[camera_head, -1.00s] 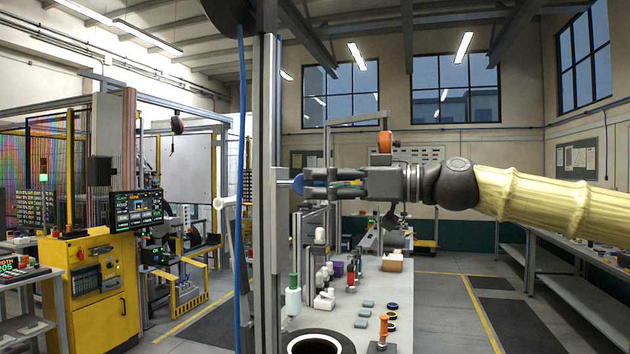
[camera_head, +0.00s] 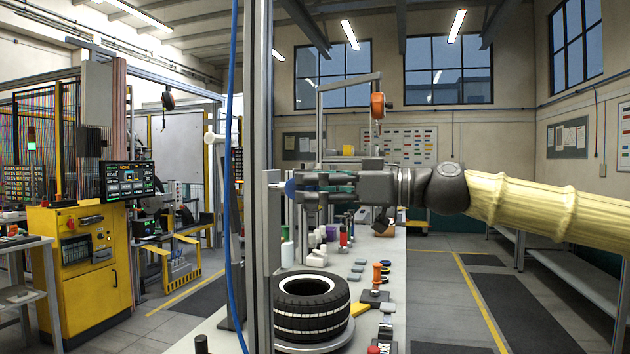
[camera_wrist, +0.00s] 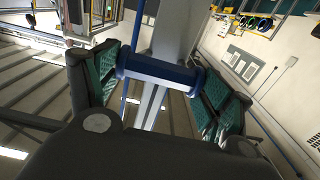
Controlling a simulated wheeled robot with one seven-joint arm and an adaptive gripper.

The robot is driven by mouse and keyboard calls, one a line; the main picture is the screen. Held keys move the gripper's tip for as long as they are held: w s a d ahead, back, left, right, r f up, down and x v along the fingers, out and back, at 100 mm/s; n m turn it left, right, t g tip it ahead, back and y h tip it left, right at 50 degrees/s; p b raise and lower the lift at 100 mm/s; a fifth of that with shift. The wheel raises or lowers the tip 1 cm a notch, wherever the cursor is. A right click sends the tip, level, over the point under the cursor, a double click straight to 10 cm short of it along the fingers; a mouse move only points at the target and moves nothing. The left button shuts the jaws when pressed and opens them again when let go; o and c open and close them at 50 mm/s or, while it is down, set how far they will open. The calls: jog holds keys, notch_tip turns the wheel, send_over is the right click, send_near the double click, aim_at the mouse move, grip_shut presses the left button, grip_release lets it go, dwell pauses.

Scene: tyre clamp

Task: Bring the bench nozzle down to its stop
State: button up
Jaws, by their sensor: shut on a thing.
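My gripper (camera_head: 308,188) is shut on a blue handle (camera_head: 289,187) beside the upright grey post (camera_head: 258,230). In the wrist view the blue handle (camera_wrist: 160,72) is a bar with thicker ends. It lies across between the two teal-padded fingers (camera_wrist: 160,85), in front of a pale grey metal part (camera_wrist: 176,32). A black tyre with white marks (camera_head: 311,308) lies flat on a round plate below and is well apart from the gripper. I cannot make out the nozzle's tip or its stop.
The bench (camera_head: 385,262) carries bottles, small pads and an orange-handled tool (camera_head: 376,278) right of the tyre. A blue hose (camera_head: 229,190) hangs left of the post. A yellow console (camera_head: 80,265) stands at left. The aisle on the right is clear.

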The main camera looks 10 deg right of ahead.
notch_tip(320, 180, down, 23)
jog(key=b, duration=1.6)
jog(key=o, duration=1.4)
jog(key=v, duration=1.2)
jog(key=shift+r, duration=0.1)
